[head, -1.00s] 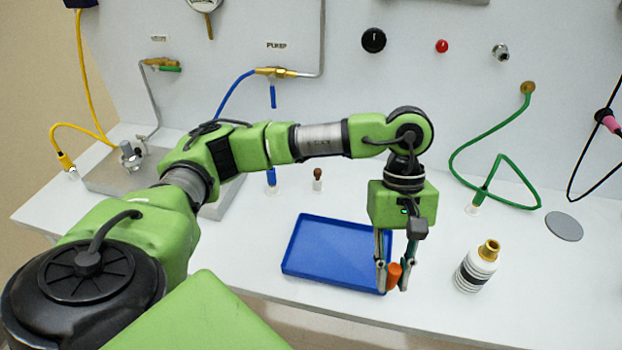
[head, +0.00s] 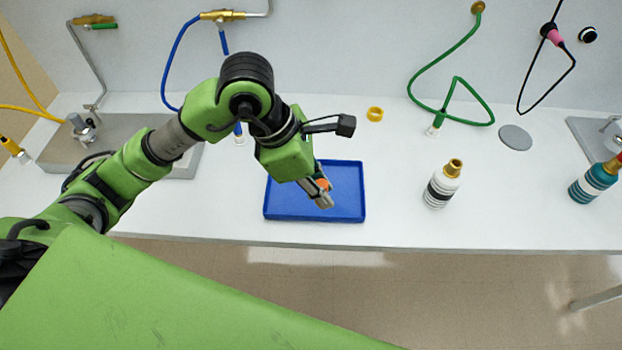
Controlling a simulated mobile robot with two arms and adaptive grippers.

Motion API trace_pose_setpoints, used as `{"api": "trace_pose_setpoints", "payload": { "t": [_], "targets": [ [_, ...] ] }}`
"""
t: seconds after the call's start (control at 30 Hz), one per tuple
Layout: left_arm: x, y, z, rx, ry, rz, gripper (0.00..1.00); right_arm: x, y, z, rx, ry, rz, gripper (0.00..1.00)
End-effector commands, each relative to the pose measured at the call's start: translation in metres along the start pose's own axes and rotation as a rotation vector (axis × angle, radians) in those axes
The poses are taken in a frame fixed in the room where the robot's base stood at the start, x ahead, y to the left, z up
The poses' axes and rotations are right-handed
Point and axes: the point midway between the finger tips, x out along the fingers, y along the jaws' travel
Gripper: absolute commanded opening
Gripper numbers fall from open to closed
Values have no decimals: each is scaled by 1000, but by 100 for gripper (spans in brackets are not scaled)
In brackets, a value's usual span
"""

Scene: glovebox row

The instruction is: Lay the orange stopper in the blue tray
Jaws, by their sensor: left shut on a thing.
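The blue tray (head: 348,206) lies flat on the white bench near its front edge. My left gripper (head: 325,194) is over the tray, pointing down and toward the front. It is shut on the orange stopper (head: 323,184), which is partly hidden between the fingers. The stopper appears over the tray floor; I cannot tell whether it touches the tray. My right gripper does not show.
A white bottle with black bands and a gold neck (head: 443,184) stands right of the tray. A yellow ring (head: 375,114) lies behind it. A grey disc (head: 515,138), green hose (head: 455,50) and teal bottle (head: 594,182) are further right. Bench between tray and white bottle is clear.

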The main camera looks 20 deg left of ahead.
Motion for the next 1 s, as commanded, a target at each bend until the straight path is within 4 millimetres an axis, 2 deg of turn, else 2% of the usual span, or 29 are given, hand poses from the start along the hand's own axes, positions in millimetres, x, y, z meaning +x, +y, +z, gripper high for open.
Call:
{"api": "trace_pose_setpoints", "payload": {
  "t": [0.03, 0.2, 0.27, 0.43, 0.77, 0.9, 1.0],
  "targets": [
    [1, 12, -2, -9, 3, -4, 0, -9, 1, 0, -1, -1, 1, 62],
    [17, 55, -9, -7, 2, -5, 0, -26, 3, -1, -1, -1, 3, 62],
    [24, 69, -13, -6, 3, -5, 0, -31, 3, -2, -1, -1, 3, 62],
    [56, 94, -27, -4, 2, -6, 0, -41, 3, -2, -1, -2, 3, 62],
    [81, 115, -38, 0, 1, -4, 0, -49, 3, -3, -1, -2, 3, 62],
    [98, 113, -45, 0, 0, -7, 0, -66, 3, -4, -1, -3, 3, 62],
    [106, 114, -49, 3, 2, -4, 0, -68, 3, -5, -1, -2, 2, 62]
  ]
}}
